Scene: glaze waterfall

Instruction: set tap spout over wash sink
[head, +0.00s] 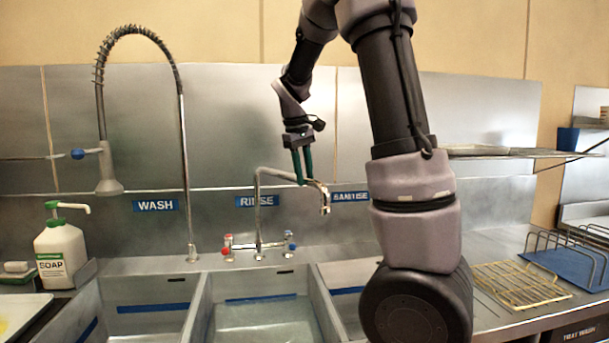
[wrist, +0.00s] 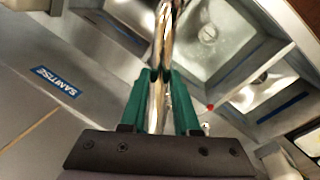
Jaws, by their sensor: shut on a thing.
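The tap spout (head: 275,173) is a chrome bent pipe rising behind the rinse sink (head: 262,284). Its arm reaches right, and its outlet hangs near the divider between the rinse and sanitise sinks. My gripper (head: 301,180) is shut on the spout near its outlet end, with green fingers either side of the pipe. In the wrist view the spout (wrist: 157,105) runs between the fingers (wrist: 160,75). The wash sink (head: 145,291) is at the left, under the WASH label, and no part of the spout is over it.
A tall spring hose (head: 183,150) with a spray head (head: 108,170) stands behind the wash sink. Red (head: 228,247) and blue (head: 289,243) tap handles flank the spout base. A soap bottle (head: 61,250) is at far left; a yellow rack (head: 520,284) is at right.

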